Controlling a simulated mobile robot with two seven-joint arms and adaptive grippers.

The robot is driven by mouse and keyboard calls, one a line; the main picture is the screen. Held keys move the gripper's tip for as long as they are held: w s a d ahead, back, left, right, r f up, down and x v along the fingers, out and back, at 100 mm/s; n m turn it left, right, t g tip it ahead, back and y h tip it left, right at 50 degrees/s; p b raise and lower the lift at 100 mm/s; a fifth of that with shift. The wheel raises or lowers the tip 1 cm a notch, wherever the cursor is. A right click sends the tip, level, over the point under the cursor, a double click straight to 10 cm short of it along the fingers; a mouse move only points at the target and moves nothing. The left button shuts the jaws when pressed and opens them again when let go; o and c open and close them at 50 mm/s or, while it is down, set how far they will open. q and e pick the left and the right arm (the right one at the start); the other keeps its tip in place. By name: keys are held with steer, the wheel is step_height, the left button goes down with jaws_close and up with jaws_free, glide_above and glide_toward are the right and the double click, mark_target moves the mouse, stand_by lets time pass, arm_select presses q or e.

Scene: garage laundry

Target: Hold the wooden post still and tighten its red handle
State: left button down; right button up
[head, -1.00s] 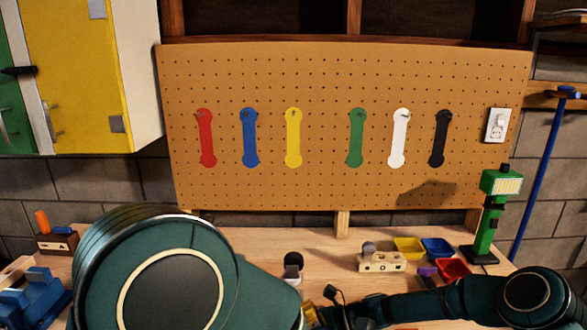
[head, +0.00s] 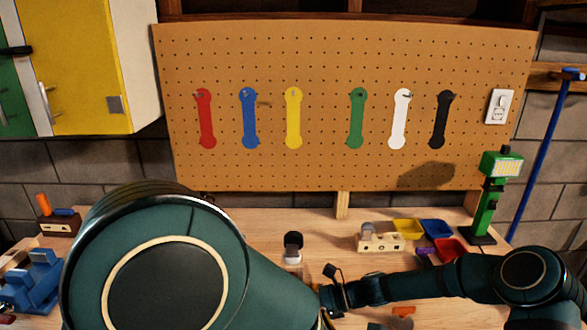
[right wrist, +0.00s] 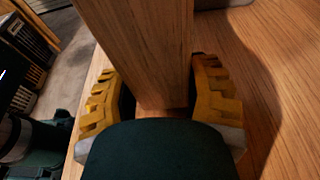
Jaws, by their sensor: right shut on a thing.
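The wooden post (right wrist: 145,45) stands between the two yellow-padded fingers of my right gripper (right wrist: 158,75) in the right wrist view. The right gripper is shut on the post, close above the wooden bench top. In the head view my right arm comes in from the right and its end is mostly hidden near the bottom middle. My large left arm link covers the lower left middle of the head view. The left gripper is not seen. I cannot see the red handle in either current view.
The workbench (head: 260,222) carries a blue vise (head: 35,280) at left. A wooden block with holes (head: 380,240), yellow, blue and red bins (head: 450,250) and a green lamp (head: 490,195) stand at right. The pegboard (head: 325,60) rises behind.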

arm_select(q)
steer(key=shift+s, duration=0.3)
arm_select(e)
steer(key=o, duration=0.9)
